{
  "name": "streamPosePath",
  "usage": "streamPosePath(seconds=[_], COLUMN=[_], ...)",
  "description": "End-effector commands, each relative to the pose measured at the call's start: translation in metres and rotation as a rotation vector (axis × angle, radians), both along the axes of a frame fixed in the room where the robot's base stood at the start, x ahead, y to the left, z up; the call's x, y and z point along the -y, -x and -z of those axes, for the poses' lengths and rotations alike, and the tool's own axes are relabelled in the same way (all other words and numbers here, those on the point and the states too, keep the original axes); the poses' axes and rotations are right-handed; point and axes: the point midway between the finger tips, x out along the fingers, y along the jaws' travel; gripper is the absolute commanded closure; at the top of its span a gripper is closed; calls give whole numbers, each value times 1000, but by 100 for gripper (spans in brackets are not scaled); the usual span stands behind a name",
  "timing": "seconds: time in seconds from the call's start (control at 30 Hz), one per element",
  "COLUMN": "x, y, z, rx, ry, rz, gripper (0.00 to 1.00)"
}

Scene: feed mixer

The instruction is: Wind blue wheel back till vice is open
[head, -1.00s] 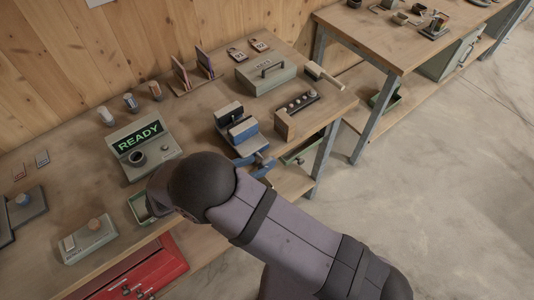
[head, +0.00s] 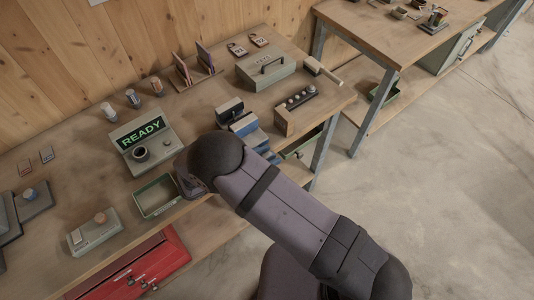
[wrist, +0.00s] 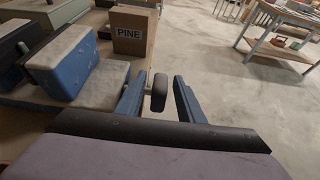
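The vice (head: 236,116) stands near the front edge of the bench, partly behind my arm in the head view. In the wrist view its blue jaw block (wrist: 68,62) with a worn grey top is at the left, close to a dark jaw (wrist: 20,40). A dark, rounded piece that looks like the wheel seen edge-on (wrist: 158,93) sits on a short shaft. Its blue colour is not clear. My gripper (wrist: 160,78) has its two blue fingers on either side of this piece, with a visible gap at each side. It is open.
A box marked PINE (wrist: 132,30) stands just beyond the wheel. Open floor lies to the right.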

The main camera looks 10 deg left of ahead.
Motion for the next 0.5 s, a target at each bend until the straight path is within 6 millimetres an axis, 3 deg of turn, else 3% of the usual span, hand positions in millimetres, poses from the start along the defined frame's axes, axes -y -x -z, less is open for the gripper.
streamPosePath(seconds=[0.3, 0.43, 0.5], x=[1, 1, 1], y=[-2, -2, -2], z=[1, 1, 1], rx=[0, 0, 0], ry=[0, 0, 0], rz=[-1, -1, -1], gripper=[66, 97, 100])
